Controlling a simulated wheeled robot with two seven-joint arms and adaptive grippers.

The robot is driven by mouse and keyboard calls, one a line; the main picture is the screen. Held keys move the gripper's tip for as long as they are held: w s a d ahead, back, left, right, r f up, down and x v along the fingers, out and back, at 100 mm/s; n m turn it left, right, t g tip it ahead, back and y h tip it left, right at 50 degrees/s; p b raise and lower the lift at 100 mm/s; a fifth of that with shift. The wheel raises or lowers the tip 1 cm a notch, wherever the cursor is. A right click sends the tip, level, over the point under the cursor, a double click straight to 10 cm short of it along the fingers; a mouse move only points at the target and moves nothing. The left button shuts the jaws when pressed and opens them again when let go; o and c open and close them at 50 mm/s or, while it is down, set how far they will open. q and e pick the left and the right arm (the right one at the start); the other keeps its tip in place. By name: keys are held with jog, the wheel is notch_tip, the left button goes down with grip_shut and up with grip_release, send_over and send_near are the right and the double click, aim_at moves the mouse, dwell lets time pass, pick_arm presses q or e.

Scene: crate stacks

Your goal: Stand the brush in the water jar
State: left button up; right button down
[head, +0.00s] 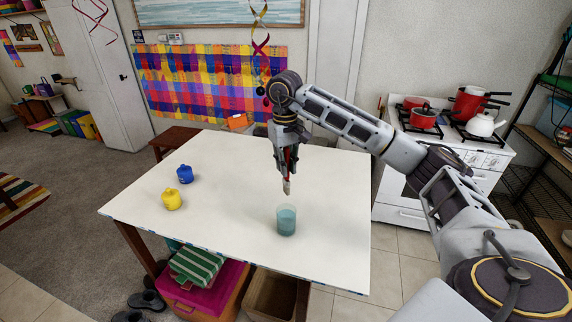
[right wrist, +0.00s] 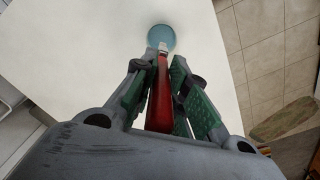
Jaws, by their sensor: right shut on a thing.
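The water jar (head: 286,221), a clear cup with blue-green water, stands on the white table. My right gripper (head: 288,170) is above the table, just behind the jar, pointing down. It is shut on the brush (head: 287,186), which has a red handle and hangs nearly upright with its pale tip down. The tip looks above the jar's rim and apart from it. In the right wrist view, the brush's red handle (right wrist: 161,95) lies between the fingers, and the jar (right wrist: 161,38) shows just beyond its tip. My left gripper is not in view.
The white table (head: 240,180) also bears a blue pot (head: 185,174) and a yellow pot (head: 172,199) on the left. Most of its top is clear. A stove (head: 402,185) with red pans stands to the right. Boxes (head: 205,290) sit under the table.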

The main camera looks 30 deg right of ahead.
aim_at(286, 180)
jog(key=shift+f, duration=0.2)
jog(key=shift+f+b, duration=1.75)
jog(key=shift+f, duration=1.15)
jog(key=shift+f+b, duration=2.55)
jog(key=shift+f, duration=1.05)
jog(key=c, duration=1.3)
grip_release()
jog(key=shift+c, duration=0.2)
